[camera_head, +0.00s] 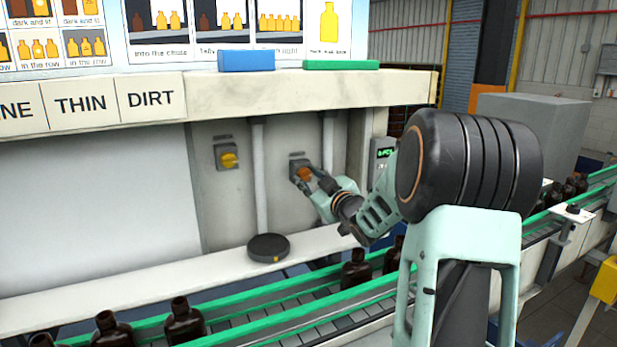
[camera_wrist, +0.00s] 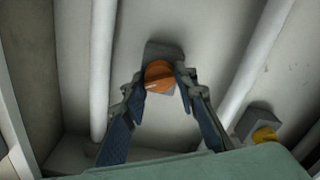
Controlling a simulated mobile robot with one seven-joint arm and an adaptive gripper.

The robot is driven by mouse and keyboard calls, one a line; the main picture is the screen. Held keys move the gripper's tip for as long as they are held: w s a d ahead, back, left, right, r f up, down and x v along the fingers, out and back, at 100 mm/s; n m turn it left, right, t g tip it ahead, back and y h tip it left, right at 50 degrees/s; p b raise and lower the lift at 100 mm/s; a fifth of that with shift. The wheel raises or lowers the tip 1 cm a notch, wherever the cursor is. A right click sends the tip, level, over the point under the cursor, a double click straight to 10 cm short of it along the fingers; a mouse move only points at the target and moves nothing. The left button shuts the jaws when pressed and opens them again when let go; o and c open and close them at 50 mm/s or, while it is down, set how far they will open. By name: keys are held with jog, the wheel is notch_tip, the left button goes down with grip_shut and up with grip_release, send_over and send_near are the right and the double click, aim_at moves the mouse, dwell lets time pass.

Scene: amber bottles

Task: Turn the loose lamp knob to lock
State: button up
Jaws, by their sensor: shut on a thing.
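An orange knob (camera_head: 304,174) sits on a grey plate on the back panel, between two white vertical pipes. In the wrist view the orange knob (camera_wrist: 159,75) is between the two fingertips of my gripper (camera_wrist: 160,80), with a pale mark on its lower left. My gripper (camera_head: 306,180) reaches it from the lower right in the head view and is shut on it. A second knob, yellow (camera_head: 229,160), is on its own grey plate to the left; in the wrist view this yellow knob (camera_wrist: 264,135) is at the lower right. Which lamp each knob serves is not shown.
A white pipe (camera_head: 260,180) runs between the two knobs. A round black disc (camera_head: 268,247) lies on the white ledge below. Brown bottles (camera_head: 185,322) stand on the green-railed conveyor in front. A blue block (camera_head: 246,60) and a green block (camera_head: 341,64) lie on the shelf above.

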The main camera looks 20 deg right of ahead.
jog(key=m+p, duration=0.1)
jog(key=m, duration=0.4)
jog(key=shift+m+p, duration=0.3)
jog(key=shift+p, duration=0.05)
dwell(0.4)
jog(key=o, duration=1.2)
jog(key=shift+c, duration=0.2)
notch_tip(320, 180, up, 10)
jog(key=shift+d, duration=0.1)
